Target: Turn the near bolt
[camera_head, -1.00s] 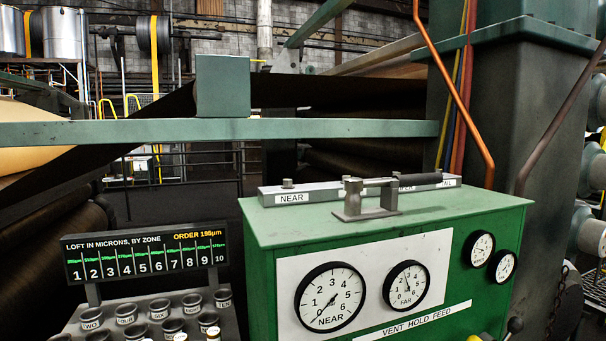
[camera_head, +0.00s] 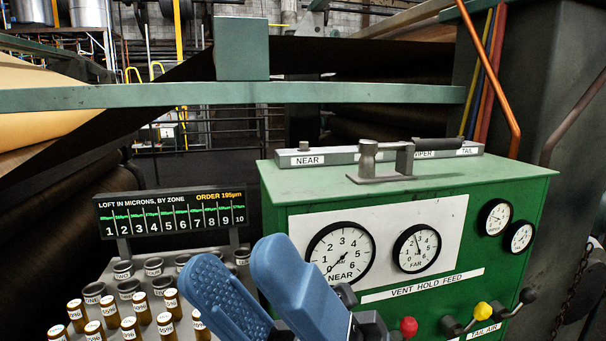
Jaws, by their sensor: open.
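The near bolt (camera_head: 304,146) is a small dark bolt head standing upright on the grey bar (camera_head: 341,154), just above the white NEAR label. The bar lies along the back of the green cabinet top. My gripper (camera_head: 238,264) is at the bottom centre, with two blue fingers spread apart and nothing between them. It appears in front of the cabinet's left edge, lower in the picture than the bolt and apart from it.
A grey handled stand (camera_head: 383,178) sits on the cabinet top, right of the bolt. The NEAR gauge (camera_head: 341,254), red knob (camera_head: 408,326) and yellow knob (camera_head: 483,311) are on the front. A rack with several vials (camera_head: 130,327) stands left, below the loft display (camera_head: 172,214).

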